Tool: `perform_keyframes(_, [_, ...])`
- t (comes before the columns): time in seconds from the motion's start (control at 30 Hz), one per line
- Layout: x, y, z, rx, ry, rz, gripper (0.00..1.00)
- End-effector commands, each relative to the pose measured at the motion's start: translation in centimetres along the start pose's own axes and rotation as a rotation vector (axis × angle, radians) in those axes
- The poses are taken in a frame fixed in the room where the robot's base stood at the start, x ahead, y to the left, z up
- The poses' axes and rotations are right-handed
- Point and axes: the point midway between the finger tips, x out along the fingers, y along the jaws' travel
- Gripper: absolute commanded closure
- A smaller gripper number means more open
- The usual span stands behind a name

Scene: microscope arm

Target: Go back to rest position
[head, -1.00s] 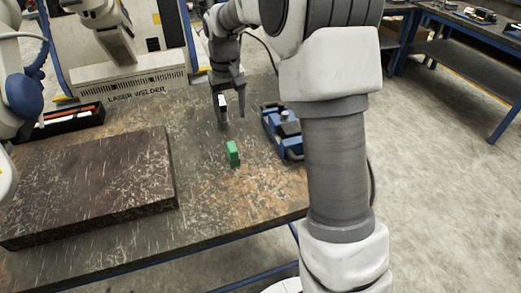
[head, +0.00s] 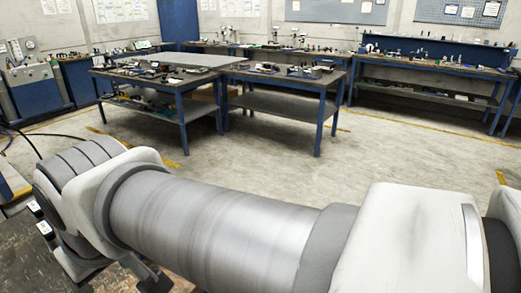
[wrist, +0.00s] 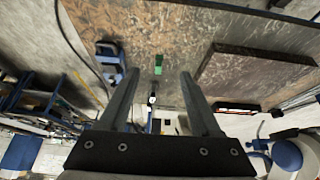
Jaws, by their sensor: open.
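My gripper (wrist: 160,75) is open in the wrist view, with its two fingers apart and nothing between them. Beyond the fingertips, the small green block (wrist: 158,64) stands on the worn work table (wrist: 140,25), well apart from the gripper. In the head view my arm lies across the foreground. The gripper cannot be made out clearly there, and the green block is out of view.
In the wrist view a blue device (wrist: 109,58) is left of the block and a dark slab (wrist: 250,78) is right of it. A black tray (wrist: 237,108) is near the slab. The head view shows blue workbenches (head: 285,105) across open floor (head: 400,165).

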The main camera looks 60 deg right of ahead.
Motion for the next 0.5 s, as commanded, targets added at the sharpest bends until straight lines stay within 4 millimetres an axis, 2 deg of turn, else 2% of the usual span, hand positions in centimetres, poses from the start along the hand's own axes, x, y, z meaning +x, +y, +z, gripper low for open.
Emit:
perform_keyframes(0.03, [0.2, 0.0, 1.2, 0.002, 0.0, -0.004, 0.35])
perform_keyframes(0.13, [0.3, 0.0, 2.0, 0.003, 0.01, -0.01, 0.35])
perform_keyframes(0.5, [0.2, -0.1, 2.2, 0.004, 0.012, -0.013, 0.35])
